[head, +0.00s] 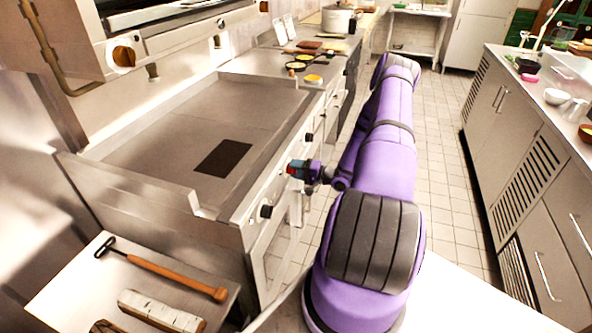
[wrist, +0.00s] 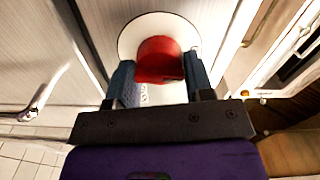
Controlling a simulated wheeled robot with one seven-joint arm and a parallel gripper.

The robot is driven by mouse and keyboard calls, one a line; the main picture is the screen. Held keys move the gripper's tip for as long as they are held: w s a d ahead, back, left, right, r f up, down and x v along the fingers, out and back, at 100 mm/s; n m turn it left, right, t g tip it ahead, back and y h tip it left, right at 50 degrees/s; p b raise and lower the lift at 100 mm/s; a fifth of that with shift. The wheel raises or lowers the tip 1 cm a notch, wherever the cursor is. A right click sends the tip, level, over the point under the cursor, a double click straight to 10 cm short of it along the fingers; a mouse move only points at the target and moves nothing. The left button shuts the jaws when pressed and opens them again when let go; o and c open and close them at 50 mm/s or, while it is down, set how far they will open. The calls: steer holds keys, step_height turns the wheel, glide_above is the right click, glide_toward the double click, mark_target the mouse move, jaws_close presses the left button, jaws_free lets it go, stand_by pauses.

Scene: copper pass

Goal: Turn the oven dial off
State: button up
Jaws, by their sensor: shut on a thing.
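A red dial (wrist: 160,58) sits on a white round plate (wrist: 185,28) in the wrist view. My gripper (wrist: 160,82) has one finger on each side of the dial and is shut on it. In the head view my gripper (head: 296,169) is at the front panel of the steel range (head: 150,180), and only a little of the red dial shows beside the fingers. I cannot read the dial's setting.
Black knobs (head: 266,211) stand along the same front panel, close to my gripper. Tiled floor (head: 440,170) is clear between the range and the right counter (head: 525,150).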

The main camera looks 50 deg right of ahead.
steer(key=o, duration=0.9)
steer(key=v, duration=1.1)
steer(key=shift+a, duration=0.1)
